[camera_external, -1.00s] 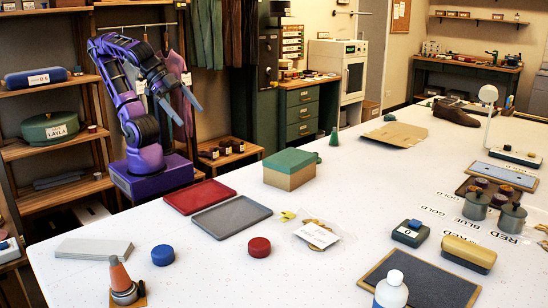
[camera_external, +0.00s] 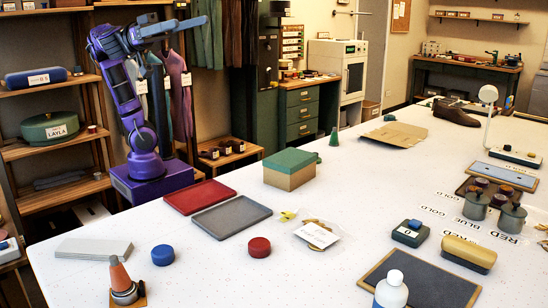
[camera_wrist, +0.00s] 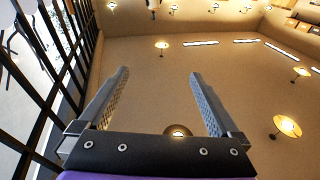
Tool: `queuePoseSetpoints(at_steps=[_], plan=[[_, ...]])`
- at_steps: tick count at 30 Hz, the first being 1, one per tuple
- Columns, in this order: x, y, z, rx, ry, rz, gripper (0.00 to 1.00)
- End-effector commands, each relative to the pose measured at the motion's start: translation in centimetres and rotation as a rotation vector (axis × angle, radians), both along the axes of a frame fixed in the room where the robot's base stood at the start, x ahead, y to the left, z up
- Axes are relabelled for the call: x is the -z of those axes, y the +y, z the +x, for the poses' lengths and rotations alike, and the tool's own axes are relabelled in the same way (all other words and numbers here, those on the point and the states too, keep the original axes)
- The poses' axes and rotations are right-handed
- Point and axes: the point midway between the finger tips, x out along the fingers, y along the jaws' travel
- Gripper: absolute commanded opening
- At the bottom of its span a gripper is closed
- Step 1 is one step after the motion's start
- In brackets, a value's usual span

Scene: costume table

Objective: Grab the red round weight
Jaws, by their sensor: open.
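The red round weight (camera_external: 259,247) sits on the white table, to the right of a blue round weight (camera_external: 162,255) of similar shape. My gripper (camera_external: 204,23) is raised high at the back left, far from the red weight, and points to the right. In the wrist view my gripper (camera_wrist: 157,88) shows two grey fingers spread wide with nothing between them. The wrist view faces the ceiling and its lamps, so no weight shows there.
A red tray (camera_external: 199,196) and a grey tray (camera_external: 231,217) lie behind the weights. A green-lidded box (camera_external: 290,170) stands behind the trays. A cone on a stand (camera_external: 122,280) is at the front left. A plastic bag (camera_external: 318,236) lies right of the red weight.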

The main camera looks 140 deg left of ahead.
Motion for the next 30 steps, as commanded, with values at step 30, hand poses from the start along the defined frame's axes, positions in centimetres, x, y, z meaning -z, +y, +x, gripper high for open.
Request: queuePoseSetpoints(at_steps=[30], plan=[[11.4, -15.3, 2.4, 0.99, 0.412, -1.029, 0.99]])
